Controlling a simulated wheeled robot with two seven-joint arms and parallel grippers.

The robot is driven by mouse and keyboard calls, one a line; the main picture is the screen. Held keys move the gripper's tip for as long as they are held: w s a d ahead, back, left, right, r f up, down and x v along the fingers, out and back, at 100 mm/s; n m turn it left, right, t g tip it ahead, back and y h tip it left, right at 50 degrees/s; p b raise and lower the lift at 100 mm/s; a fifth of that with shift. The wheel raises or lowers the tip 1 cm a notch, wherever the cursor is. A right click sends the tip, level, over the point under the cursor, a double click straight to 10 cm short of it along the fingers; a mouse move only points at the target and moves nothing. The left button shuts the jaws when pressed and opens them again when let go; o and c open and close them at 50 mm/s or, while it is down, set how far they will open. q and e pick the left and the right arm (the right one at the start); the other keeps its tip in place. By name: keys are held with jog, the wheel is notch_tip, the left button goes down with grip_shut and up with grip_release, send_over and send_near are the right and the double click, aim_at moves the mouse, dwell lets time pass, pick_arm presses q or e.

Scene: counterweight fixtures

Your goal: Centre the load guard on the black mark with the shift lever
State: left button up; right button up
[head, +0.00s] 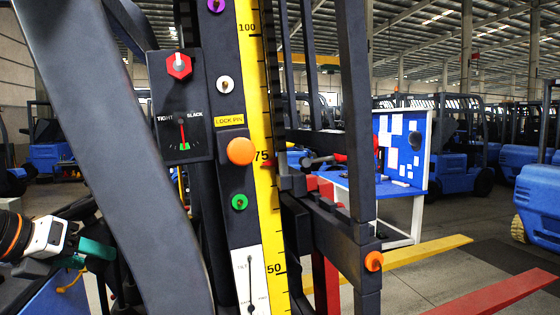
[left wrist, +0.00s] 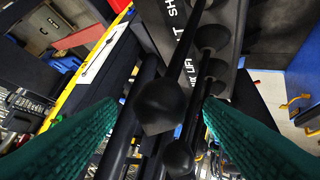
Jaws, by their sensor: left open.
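My left gripper (head: 97,250) has green fingers and sits at the lower left of the head view, partly behind a dark post. In the left wrist view its fingers stand apart, open, on either side of a black lever knob (left wrist: 162,105). I cannot tell whether they touch it. Other black knobs line up behind and below it. A label panel (left wrist: 182,35) reads partly "SH" and "LIFT"; which lever is the shift lever is not clear. The dark carriage (head: 340,238) stands right of the yellow scale. I cannot make out the load guard or the black mark. My right gripper is not in view.
The mast holds a yellow scale (head: 258,110), an orange lock pin knob (head: 240,151), a tight/slack gauge (head: 182,133) and a red hexagonal knob (head: 179,66). A thick dark post (head: 130,150) crosses the left. A blue board (head: 400,145) and several forklifts stand behind.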

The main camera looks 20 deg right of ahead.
pick_arm(q)
jog(key=p+v, duration=0.1)
jog(key=v, duration=0.7)
jog(key=shift+s+a+r, duration=0.15)
jog(key=shift+s+a, duration=0.05)
jog(key=shift+s, duration=0.05)
dwell(0.4)
